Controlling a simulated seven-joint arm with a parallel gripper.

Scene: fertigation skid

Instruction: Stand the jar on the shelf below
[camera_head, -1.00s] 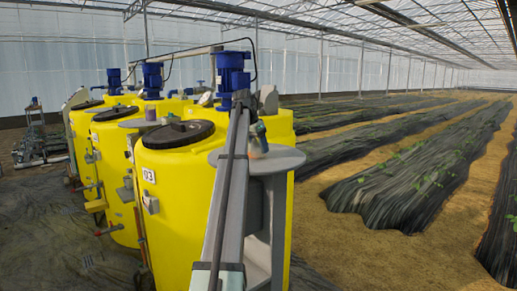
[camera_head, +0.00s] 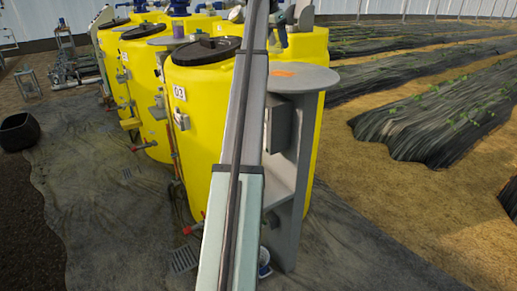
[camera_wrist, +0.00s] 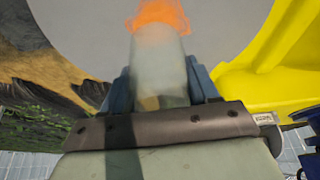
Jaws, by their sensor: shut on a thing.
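The jar (camera_wrist: 160,62) is a pale, cloudy grey-green cylinder in the wrist view. My gripper (camera_wrist: 162,88) is shut on it, with a blue finger on each side. In the head view, the jar is small and hard to make out near my gripper (camera_head: 280,22), above the far side of a round grey top (camera_head: 318,78). An orange patch (camera_head: 283,73) lies on that top and shows past the jar's end in the wrist view (camera_wrist: 158,14). The grey shelf (camera_head: 288,178) is under the round top, partly hidden by my arm.
A grey box (camera_head: 279,124) sits between the top and the shelf. A grey upright panel (camera_head: 299,190) closes the stand's right side. Yellow tanks (camera_head: 203,110) with dark lids stand close at the left and behind. Open floor lies to the right.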

